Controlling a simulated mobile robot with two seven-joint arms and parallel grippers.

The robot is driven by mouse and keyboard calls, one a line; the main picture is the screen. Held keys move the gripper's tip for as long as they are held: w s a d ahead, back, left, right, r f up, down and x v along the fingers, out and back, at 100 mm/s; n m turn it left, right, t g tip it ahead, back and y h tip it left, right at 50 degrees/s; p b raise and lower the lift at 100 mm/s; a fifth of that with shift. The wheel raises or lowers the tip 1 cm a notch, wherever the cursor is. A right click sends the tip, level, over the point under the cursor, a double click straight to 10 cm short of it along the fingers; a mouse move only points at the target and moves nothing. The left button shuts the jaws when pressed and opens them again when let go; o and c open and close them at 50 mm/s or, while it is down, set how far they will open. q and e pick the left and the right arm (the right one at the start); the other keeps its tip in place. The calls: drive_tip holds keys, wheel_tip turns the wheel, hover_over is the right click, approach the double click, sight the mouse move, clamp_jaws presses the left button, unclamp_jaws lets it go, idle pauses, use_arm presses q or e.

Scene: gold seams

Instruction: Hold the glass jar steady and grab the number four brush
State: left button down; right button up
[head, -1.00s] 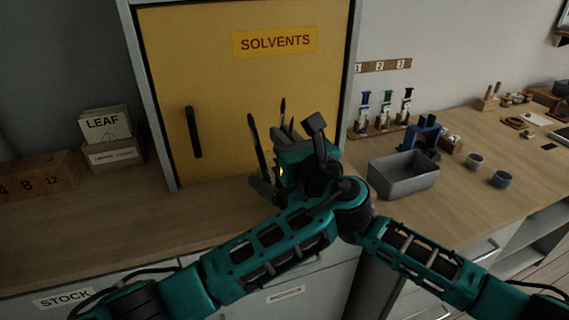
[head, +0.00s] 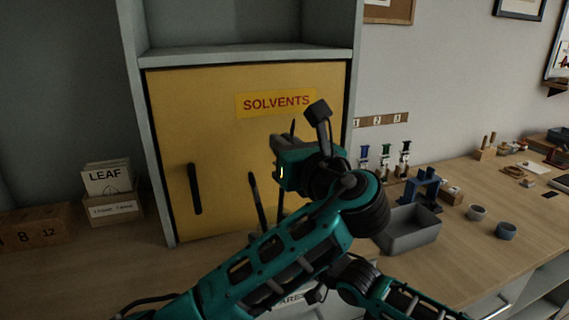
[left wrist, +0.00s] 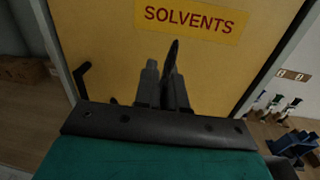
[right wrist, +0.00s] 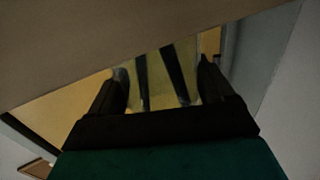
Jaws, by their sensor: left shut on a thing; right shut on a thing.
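My left gripper (head: 277,150) is raised in front of the yellow solvents cabinet. It is shut on a dark, slim brush (left wrist: 173,52), whose upper end stands up between the fingers in the left wrist view; no number on it is readable. Two other dark brushes (head: 256,202) stand lower, behind my left arm in the head view. In the right wrist view my right gripper (right wrist: 163,80) is shut around the see-through glass jar (right wrist: 157,74), with dark brush handles showing through it. In the head view my left arm hides the jar and my right gripper.
The cabinet door (head: 220,145) is shut behind the left gripper. A grey bin (head: 410,232), a blue stand (head: 424,190) and two small cups (head: 506,230) are on the bench at right.

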drive_tip(key=o, duration=1.1)
